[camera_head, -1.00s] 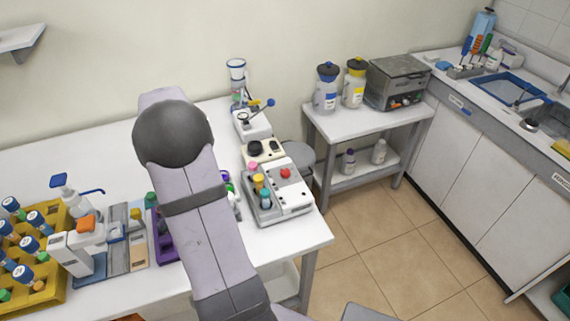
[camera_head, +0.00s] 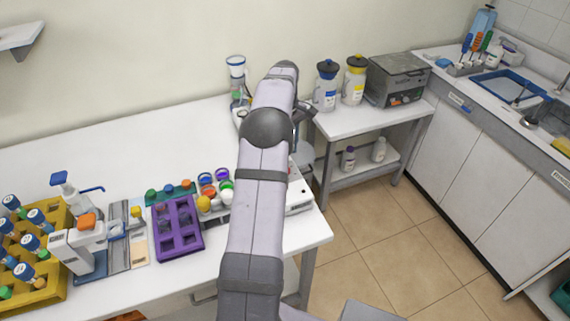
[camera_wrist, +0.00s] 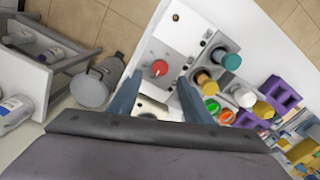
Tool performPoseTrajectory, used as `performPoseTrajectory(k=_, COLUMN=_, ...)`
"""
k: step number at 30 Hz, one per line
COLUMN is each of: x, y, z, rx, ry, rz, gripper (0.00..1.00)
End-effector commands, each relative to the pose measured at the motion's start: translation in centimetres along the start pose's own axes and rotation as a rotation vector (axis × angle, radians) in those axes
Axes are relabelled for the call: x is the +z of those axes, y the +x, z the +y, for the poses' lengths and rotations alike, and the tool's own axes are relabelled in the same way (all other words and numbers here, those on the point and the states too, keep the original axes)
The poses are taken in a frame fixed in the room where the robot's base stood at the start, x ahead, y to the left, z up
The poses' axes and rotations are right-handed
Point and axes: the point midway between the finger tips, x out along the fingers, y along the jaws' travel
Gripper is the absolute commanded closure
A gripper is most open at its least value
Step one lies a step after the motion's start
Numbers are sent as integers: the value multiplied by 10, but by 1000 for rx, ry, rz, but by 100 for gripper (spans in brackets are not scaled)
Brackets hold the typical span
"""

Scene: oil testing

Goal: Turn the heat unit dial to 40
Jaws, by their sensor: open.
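In the wrist view a round red dial (camera_wrist: 160,68) sits on top of a pale grey unit (camera_wrist: 172,38). My gripper (camera_wrist: 159,78) is open, with its two dark blue fingers pointing toward the unit and the dial appearing between their tips. I cannot tell how high the fingertips are above the dial; they do not visibly touch it. No numbers around the dial can be read. In the head view my arm covers most of the unit, and only its right edge (camera_head: 300,198) shows. The dial and fingertips are hidden there.
Bottles with teal and amber caps (camera_wrist: 228,60) stand close to the right of the dial in the wrist view. A purple rack (camera_head: 178,228) and several coloured vials stand left of my arm. A grey round container (camera_wrist: 92,86) is beyond the table edge.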

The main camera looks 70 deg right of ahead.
Motion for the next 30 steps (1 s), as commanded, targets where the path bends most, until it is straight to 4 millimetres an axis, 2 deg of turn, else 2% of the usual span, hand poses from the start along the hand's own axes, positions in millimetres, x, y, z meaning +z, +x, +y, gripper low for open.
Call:
performPoseTrajectory(k=9, x=1, y=39, z=-2, rx=-3, ry=0, rz=-3, gripper=55)
performPoseTrajectory(k=15, x=0, y=58, z=-1, rx=-1, ry=0, rz=-1, gripper=55)
performPoseTrajectory(k=26, x=0, y=64, z=-1, rx=0, ry=0, rz=0, gripper=55)
performPoseTrajectory(k=27, x=0, y=64, z=-1, rx=0, ry=0, rz=0, gripper=57)
performPoseTrajectory(k=30, x=0, y=64, z=-1, rx=0, ry=0, rz=0, gripper=81)
